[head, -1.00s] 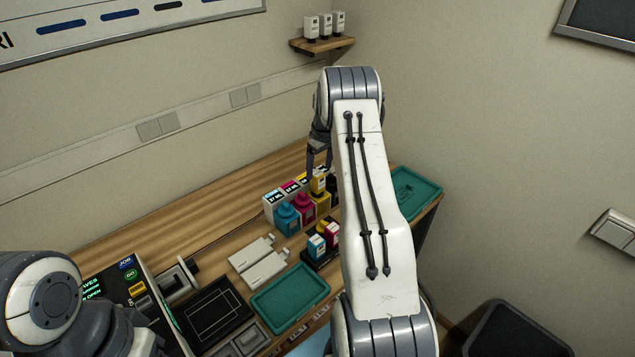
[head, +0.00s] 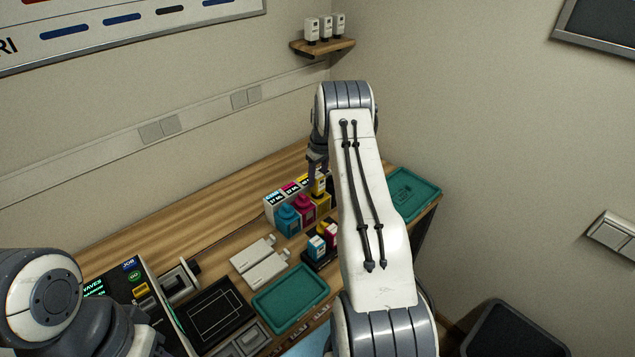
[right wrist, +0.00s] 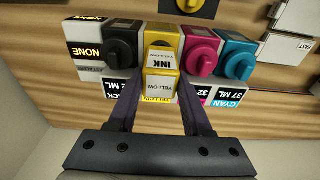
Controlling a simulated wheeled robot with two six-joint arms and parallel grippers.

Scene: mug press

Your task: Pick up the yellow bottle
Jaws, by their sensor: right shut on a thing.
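The yellow bottle (right wrist: 162,88) is a small yellow block with white labels reading INK and YELLOW. In the right wrist view it sits between the two dark fingers of my right gripper (right wrist: 162,82), which is shut on it. In the head view the bottle (head: 318,187) shows just under my right gripper (head: 317,172), by the row of ink tanks. I cannot tell whether it still rests on something. My left arm is at the lower left of the head view, with its gripper not visible.
Black, yellow, magenta (right wrist: 199,55) and cyan (right wrist: 236,58) tanks with knobs stand close by the bottle. A small holder (head: 320,256) with cartridges and a green tray (head: 290,299) lie nearer. Another green tray (head: 412,193) is at the right. The table's back left is clear.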

